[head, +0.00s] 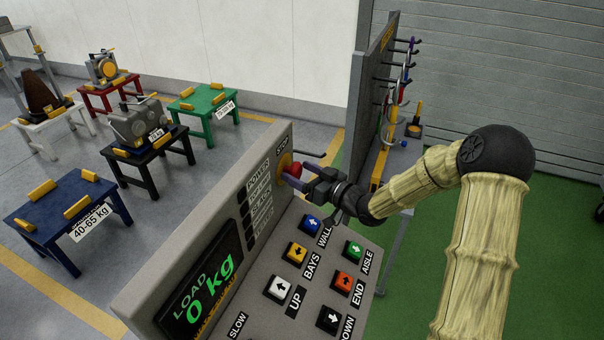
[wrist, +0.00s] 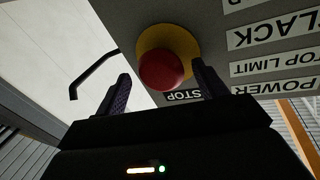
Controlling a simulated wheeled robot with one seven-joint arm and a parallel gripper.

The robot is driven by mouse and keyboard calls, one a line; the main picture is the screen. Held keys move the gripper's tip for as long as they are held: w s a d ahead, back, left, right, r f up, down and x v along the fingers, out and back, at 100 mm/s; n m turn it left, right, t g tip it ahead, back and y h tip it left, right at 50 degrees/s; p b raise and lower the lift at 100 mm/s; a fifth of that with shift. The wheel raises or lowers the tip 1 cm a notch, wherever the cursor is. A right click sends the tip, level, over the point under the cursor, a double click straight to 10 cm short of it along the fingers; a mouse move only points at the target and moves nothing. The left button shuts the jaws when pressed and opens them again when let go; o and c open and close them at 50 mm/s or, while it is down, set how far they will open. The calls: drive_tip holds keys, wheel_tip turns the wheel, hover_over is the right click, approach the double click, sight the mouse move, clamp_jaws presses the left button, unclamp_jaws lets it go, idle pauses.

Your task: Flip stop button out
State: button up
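The red stop button (head: 294,171) sits on a yellow round base on the upper right of the control panel (head: 150,287), by the label STOP. In the wrist view the red button (wrist: 161,70) and its yellow base (wrist: 184,40) are just beyond the fingers. My gripper (head: 299,173) is at the button, with its fingers apart. In the wrist view my gripper (wrist: 160,85) has one finger left of the button and one to the right. I cannot tell whether either finger touches the button.
The panel has several coloured arrow buttons, such as a blue one (head: 311,222), below my gripper. Its load display (head: 202,290) reads 0 kg. A tool board (head: 372,100) stands behind my wrist. Several small tables, one of them blue (head: 70,232), stand on the floor at left.

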drive_tip(key=c, duration=1.3)
drive_tip(key=shift+s+d+b, duration=0.2)
drive_tip(key=shift+d+b, duration=0.1)
drive_tip(key=shift+d, duration=0.45)
drive_tip(key=shift+c, duration=0.2)
drive_tip(key=o, duration=1.4)
drive_tip(key=shift+s+d, duration=0.1)
drive_tip(key=shift+d, duration=0.05)
drive_tip(key=b+v, duration=0.4)
drive_tip(key=v, duration=1.3)
drive_tip(key=shift+s+d+b, duration=0.1)
drive_tip(key=shift+b, duration=0.2)
